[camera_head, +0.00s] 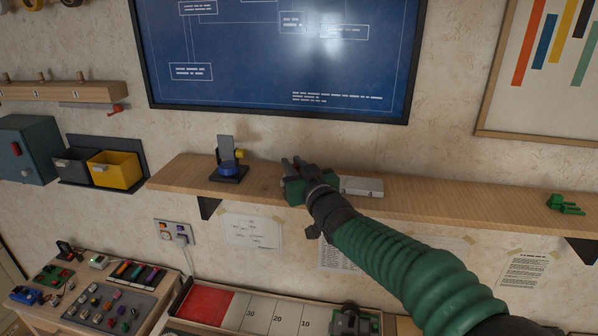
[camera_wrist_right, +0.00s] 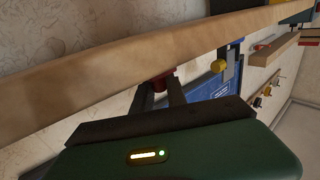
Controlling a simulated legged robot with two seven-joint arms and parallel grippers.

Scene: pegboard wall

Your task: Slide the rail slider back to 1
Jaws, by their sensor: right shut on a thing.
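The rail (camera_head: 362,187) is a pale grey block with small dark number marks, lying on the wooden wall shelf in the head view. Its left part is hidden behind my right gripper (camera_head: 291,172). My right gripper is at the shelf, at the rail's left part, and is shut on a small red piece, which I take to be the slider's knob (camera_wrist_right: 160,82). In the right wrist view my dark fingers (camera_wrist_right: 164,92) close around this red piece. The number the slider stands at is hidden.
A green figure (camera_head: 566,204) lies far right. A blue board (camera_head: 275,50) hangs above. A numbered lane (camera_head: 262,314) and a cluttered table are below.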

